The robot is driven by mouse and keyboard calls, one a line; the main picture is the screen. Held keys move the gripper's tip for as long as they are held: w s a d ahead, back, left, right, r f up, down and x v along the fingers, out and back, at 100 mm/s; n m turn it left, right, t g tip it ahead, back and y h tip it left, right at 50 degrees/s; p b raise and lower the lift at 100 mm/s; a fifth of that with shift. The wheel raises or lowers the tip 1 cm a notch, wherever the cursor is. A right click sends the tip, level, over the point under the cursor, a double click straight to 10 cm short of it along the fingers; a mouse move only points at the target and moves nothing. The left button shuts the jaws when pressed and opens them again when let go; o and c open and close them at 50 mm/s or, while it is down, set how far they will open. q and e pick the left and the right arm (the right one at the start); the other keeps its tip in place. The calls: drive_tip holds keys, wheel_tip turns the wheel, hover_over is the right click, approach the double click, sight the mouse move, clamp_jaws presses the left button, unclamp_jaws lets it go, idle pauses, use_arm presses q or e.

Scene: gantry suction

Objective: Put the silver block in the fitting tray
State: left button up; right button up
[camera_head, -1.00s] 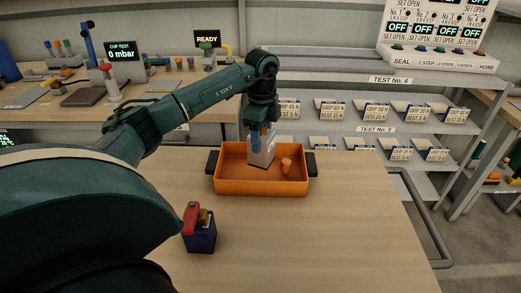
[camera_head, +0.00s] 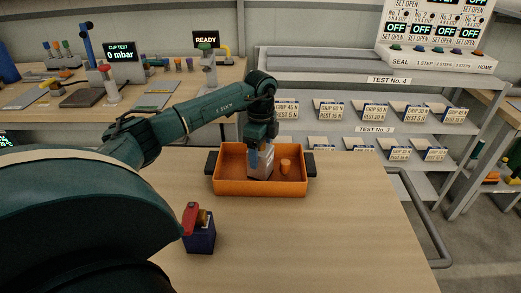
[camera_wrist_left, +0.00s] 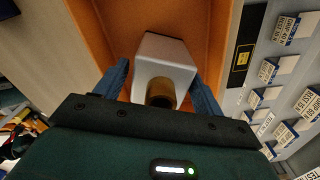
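The silver block (camera_head: 261,172) is in the orange tray (camera_head: 236,190), upright and low between its walls. My left gripper (camera_head: 258,160) reaches down over the tray, with its blue fingers on either side of the block. The block (camera_wrist_left: 165,60) and its tan round knob (camera_wrist_left: 161,93) also show between the fingers in the left wrist view. The gripper looks shut on the block, though finger contact is hard to make out. Whether the block touches the tray floor is unclear. My right gripper is not in view.
A small orange peg (camera_head: 285,165) stands in the tray to the right of the block. A dark blue block with a red part (camera_head: 199,235) sits on the table (camera_head: 310,240) in front. The table to the right is clear. Shelves with labelled cards (camera_head: 372,113) stand behind.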

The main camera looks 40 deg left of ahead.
use_arm(q)
drive_tip(key=shift+o, duration=0.6)
drive_tip(key=shift+r, duration=0.1)
drive_tip(key=shift+r, duration=0.25)
wheel_tip(320, 180, up, 12)
drive_tip(key=shift+f, duration=0.2)
